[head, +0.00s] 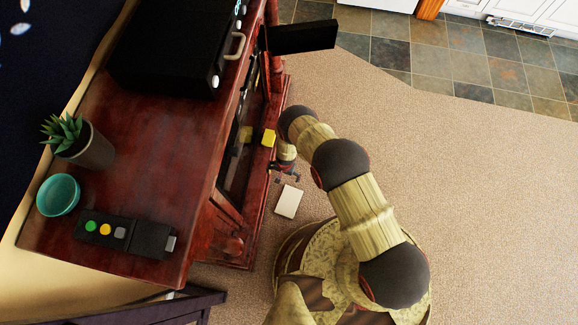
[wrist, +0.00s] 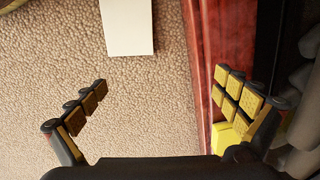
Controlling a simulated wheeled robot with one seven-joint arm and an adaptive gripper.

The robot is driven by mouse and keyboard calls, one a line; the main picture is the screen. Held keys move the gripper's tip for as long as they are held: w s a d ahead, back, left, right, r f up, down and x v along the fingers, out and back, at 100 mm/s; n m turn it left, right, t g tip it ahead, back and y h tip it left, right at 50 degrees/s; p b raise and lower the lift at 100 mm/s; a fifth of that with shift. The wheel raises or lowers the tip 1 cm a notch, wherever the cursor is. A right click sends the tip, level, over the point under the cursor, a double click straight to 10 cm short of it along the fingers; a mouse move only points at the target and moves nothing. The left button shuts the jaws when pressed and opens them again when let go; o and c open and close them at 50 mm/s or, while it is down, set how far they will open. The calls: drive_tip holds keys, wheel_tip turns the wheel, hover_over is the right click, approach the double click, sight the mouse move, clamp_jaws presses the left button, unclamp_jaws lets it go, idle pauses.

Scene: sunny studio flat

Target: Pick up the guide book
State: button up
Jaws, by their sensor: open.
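A flat white rectangular item (head: 289,201), which looks like the guide book, lies on the carpet beside the red wooden cabinet. No title can be read on it. In the wrist view the white item (wrist: 126,27) is at the top, beyond the fingertips, and is cut off by the frame edge. My gripper (wrist: 160,88) is open, with only carpet between its fingers. Its right finger is close to the cabinet front. In the head view my gripper (head: 287,174) is small and partly hidden, low beside the cabinet and close to the white item, apparently not touching it.
The cabinet (head: 140,125) has a dark appliance (head: 175,45), a potted plant (head: 92,146), a teal bowl (head: 58,195) and a button panel (head: 120,232) on top. A yellow block (head: 269,138) is at its front, by my gripper. Carpet (head: 480,190) is clear to the right.

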approach(289, 202)
drive_tip(key=shift+w+a+f+h, duration=0.25)
drive_tip(key=shift+w+f+h, duration=0.05)
drive_tip(key=shift+w+h, duration=0.15)
drive_tip(key=f+b, duration=0.1)
drive_tip(key=f, duration=0.1)
drive_tip(key=shift+s+d+f+b, duration=0.1)
drive_tip(key=shift+s+f+b, duration=0.15)
drive_tip(key=shift+f+b, duration=0.1)
wheel_tip(289, 202, down, 5)
drive_tip(key=b, duration=0.4)
drive_tip(key=shift+f, duration=0.2)
drive_tip(key=shift+a, duration=0.25)
drive_tip(key=c, duration=1.3)
